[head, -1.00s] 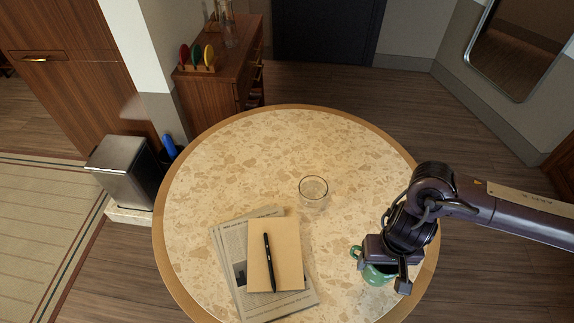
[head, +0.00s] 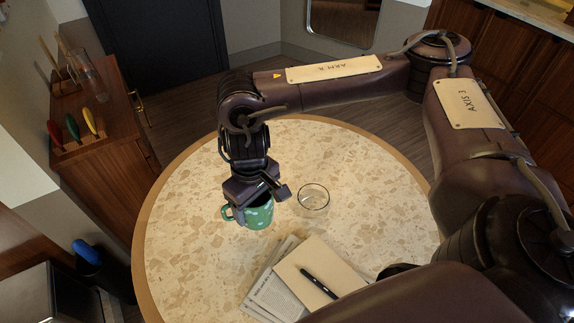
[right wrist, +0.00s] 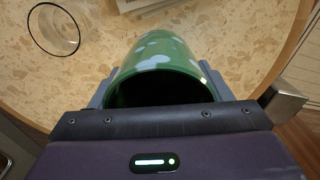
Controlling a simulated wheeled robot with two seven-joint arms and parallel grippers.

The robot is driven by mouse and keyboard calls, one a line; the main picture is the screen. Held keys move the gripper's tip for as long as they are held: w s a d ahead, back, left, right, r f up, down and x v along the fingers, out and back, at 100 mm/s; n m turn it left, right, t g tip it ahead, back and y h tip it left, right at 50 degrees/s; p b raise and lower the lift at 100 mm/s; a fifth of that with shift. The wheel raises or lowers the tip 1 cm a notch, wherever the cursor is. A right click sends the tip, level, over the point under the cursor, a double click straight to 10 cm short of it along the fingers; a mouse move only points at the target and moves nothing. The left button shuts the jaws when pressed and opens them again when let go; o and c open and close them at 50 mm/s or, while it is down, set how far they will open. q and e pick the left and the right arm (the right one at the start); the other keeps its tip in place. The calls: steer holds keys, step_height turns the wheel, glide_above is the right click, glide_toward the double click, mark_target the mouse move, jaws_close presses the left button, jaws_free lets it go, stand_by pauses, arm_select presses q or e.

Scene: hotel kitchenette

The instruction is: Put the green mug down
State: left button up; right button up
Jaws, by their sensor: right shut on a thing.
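The green mug (head: 260,214) with pale spots is in my right gripper (head: 256,196), left of the drinking glass in the head view. Its handle points left. The right wrist view shows the mug (right wrist: 158,58) between the two fingers of the gripper (right wrist: 157,86), its dark opening towards the camera. The mug is over the round speckled table (head: 190,235); I cannot tell whether its base touches the top. My left gripper is not in view.
A clear glass (head: 313,200) stands close to the right of the mug. A newspaper (head: 268,293), a tan notebook (head: 330,268) and a black pen (head: 318,284) lie at the front. The table's left part is clear. A wooden cabinet (head: 105,160) stands beyond the left edge.

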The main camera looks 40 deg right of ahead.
steer(key=w+r+n+b, duration=0.2)
steer(key=w+r+b, duration=0.1)
steer(key=r, duration=0.3)
step_height(320, 180, down, 17)
steer(key=b, duration=0.4)
steer(key=shift+w+r, duration=0.1)
steer(key=shift+r, duration=0.1)
steer(key=shift+f+b, duration=0.7)
steer(key=shift+f, duration=1.05)
steer(key=shift+f, duration=0.1)
steer(key=o, duration=1.2)
